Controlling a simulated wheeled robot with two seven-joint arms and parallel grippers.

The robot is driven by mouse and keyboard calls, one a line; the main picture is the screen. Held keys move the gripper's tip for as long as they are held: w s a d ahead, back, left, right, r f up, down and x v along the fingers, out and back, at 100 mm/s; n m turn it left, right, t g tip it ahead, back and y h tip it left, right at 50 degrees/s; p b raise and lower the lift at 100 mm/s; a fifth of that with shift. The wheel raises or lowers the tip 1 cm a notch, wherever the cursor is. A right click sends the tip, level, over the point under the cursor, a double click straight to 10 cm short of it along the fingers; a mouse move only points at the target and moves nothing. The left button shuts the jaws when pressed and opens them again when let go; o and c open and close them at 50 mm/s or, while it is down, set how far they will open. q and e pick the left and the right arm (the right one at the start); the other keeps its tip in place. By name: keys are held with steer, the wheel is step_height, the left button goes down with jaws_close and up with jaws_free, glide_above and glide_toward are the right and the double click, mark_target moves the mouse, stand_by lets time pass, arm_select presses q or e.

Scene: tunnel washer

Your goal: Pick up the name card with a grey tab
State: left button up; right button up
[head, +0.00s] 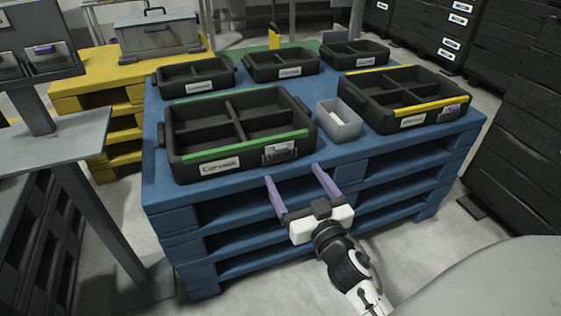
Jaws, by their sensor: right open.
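A name card (280,153) with what looks like a grey tab sits in a clear holder on the front of the near black tray (178,160) with the green bar. Its print is too small to read. My right gripper (293,174) comes in from the bottom, its two purple fingers spread wide and empty. In the picture its fingertips lie just below that card, at the front edge of the blue pallet stack (370,158). I cannot tell the exact gap. My left gripper is out of view.
A black tray with a yellow bar (405,108) carries a purple-tabbed card (450,110). A small grey bin (340,125) stands between the trays. Smaller black trays stand behind. A card rack (40,60) stands at left. Black crates (525,120) are stacked at right.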

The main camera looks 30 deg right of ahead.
mark_target(282, 152)
steer(key=x, duration=0.8)
steer(key=shift+w+d, duration=0.2)
steer(key=shift+d, duration=0.25)
steer(key=shift+w+d, duration=0.1)
steer(key=shift+w, duration=0.4)
steer(key=c, duration=1.1)
